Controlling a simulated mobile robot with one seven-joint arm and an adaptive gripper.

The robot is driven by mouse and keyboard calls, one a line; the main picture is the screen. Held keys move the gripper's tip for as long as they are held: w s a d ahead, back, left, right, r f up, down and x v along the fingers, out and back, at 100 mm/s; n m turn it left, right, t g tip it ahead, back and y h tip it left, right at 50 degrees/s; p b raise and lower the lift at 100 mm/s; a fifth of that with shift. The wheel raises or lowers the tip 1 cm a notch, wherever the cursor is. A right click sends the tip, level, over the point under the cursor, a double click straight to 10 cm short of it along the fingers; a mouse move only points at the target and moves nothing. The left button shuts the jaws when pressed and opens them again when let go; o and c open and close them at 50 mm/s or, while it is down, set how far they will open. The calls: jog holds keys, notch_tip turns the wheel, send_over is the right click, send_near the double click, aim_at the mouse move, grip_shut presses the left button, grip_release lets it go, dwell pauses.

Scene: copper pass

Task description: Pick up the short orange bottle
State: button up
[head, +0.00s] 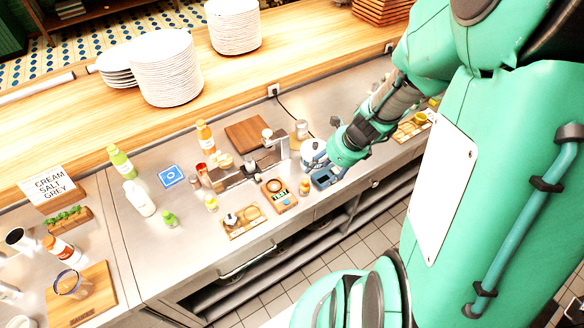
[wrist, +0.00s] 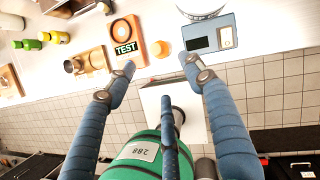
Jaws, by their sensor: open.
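The short orange bottle (head: 304,186) stands upright near the counter's front edge, between the TEST tray and the blue scale in the head view. In the wrist view I see the short orange bottle (wrist: 160,49) from above, just beyond and between my fingertips. My gripper (wrist: 158,66) is open, with one blue finger on each side and nothing held.
The wooden TEST tray (wrist: 127,38) is left of the bottle; the blue scale (wrist: 210,36) is right. A wooden tray (head: 244,221) sits further left. A taller orange bottle (head: 205,137) stands further back. The counter's front edge is close.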

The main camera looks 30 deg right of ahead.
aim_at(306, 186)
jog(key=shift+f, duration=0.15)
jog(key=b+x, duration=0.2)
jog(key=x, duration=0.5)
jog(key=shift+w+a+f+b, duration=0.1)
jog(key=shift+w+f+b, duration=0.1)
jog(key=shift+b, duration=0.15)
jog(key=shift+w+a+f, duration=0.1)
jog(key=shift+w+f, duration=0.05)
jog(key=shift+f, duration=0.25)
jog(key=shift+f, duration=0.1)
jog(key=shift+b+x, duration=1.25)
jog(key=shift+x, duration=1.25)
jog(key=shift+w, duration=0.2)
jog(key=c, duration=1.2)
jog(key=shift+r, duration=0.25)
